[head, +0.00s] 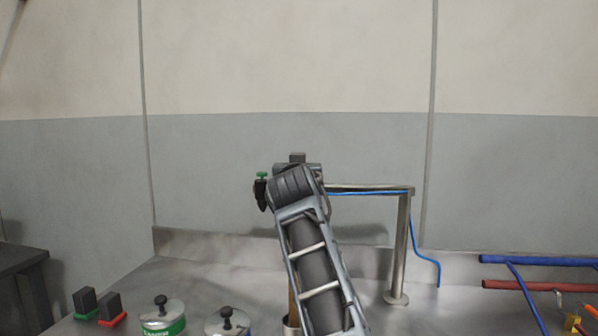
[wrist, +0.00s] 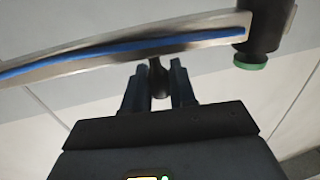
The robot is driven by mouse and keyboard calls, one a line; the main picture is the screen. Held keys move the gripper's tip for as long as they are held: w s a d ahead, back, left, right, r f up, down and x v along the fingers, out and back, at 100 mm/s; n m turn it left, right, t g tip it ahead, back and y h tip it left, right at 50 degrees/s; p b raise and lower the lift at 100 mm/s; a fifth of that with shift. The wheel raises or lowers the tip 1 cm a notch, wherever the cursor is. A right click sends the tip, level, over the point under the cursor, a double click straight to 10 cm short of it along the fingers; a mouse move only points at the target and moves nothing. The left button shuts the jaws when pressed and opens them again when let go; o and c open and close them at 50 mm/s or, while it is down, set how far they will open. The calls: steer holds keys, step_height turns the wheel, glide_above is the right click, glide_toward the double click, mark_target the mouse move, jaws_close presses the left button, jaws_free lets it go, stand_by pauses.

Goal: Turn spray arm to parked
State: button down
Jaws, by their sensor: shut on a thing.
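The spray arm (head: 370,188) is a flat metal bar with a blue hose along it, running left from an upright metal post (head: 402,250). A dark spray head (head: 261,190) with a green top is at its left end. In the wrist view, which looks upside down, the bar (wrist: 120,56) crosses the upper part and the spray head (wrist: 264,25) is at the upper right. My gripper (wrist: 158,76) is shut on a small dark knob (wrist: 157,68) beside the bar. In the head view my arm hides the gripper fingers, the knob and part of the bar.
Two lidded pots (head: 163,316) (head: 228,321) stand at the front of the metal counter. Red and green blocks with dark handles (head: 111,308) lie left of them. Red and blue pipes (head: 530,260) lie at the right. A wall stands behind.

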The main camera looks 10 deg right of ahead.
steer(key=shift+r, duration=0.1)
steer(key=c, duration=1.1)
jaws_free()
steer(key=shift+w, duration=0.15)
steer(key=shift+o, duration=0.2)
steer(key=s+a, duration=0.1)
steer(key=s, duration=0.6)
steer(key=shift+s+a+b, duration=0.15)
steer(key=shift+s+b, duration=0.25)
